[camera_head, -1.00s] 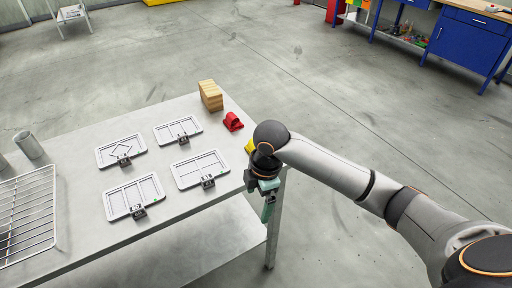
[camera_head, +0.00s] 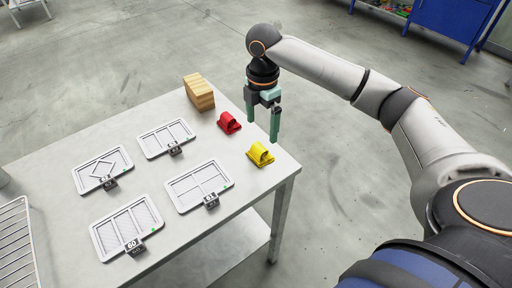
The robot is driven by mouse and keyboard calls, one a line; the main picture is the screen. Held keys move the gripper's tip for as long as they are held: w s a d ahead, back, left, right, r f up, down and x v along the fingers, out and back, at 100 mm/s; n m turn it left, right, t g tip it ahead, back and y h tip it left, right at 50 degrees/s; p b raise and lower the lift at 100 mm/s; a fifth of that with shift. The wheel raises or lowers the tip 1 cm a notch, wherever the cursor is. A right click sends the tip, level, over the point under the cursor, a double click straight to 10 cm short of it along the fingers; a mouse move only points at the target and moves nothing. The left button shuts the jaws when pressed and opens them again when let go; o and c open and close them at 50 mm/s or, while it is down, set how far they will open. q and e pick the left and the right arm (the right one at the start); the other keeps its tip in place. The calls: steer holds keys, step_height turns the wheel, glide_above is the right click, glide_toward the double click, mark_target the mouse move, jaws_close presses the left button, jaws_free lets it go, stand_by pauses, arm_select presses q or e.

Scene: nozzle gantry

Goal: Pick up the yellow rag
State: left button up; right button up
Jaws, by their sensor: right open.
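The yellow rag (camera_head: 260,155) is a small folded piece lying near the right edge of the grey metal table (camera_head: 232,212). My right gripper (camera_head: 263,131) points down with its two green fingers apart and nothing between them. In the picture it is just above the yellow rag, apart from it, over the table's right edge. The rag is in full view. My left gripper is not in view.
A red rag (camera_head: 229,122) lies beside the yellow one, and a wooden block (camera_head: 199,92) stands behind it. Several white trays with number tags, such as this tray (camera_head: 198,184), cover the table's middle. A wire rack (camera_head: 14,240) is at the left.

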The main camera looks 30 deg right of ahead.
mark_target(260, 146)
step_height(260, 146, down, 4)
steer(key=shift+s+f, duration=0.1)
steer(key=shift+s, duration=0.05)
steer(key=shift+w+a+f, duration=0.1)
steer(key=shift+w+f, duration=0.05)
steer(key=shift+f, duration=1.3)
steer(key=shift+w+f, duration=0.1)
steer(key=shift+f, duration=1.35)
steer(key=c, duration=1.2)
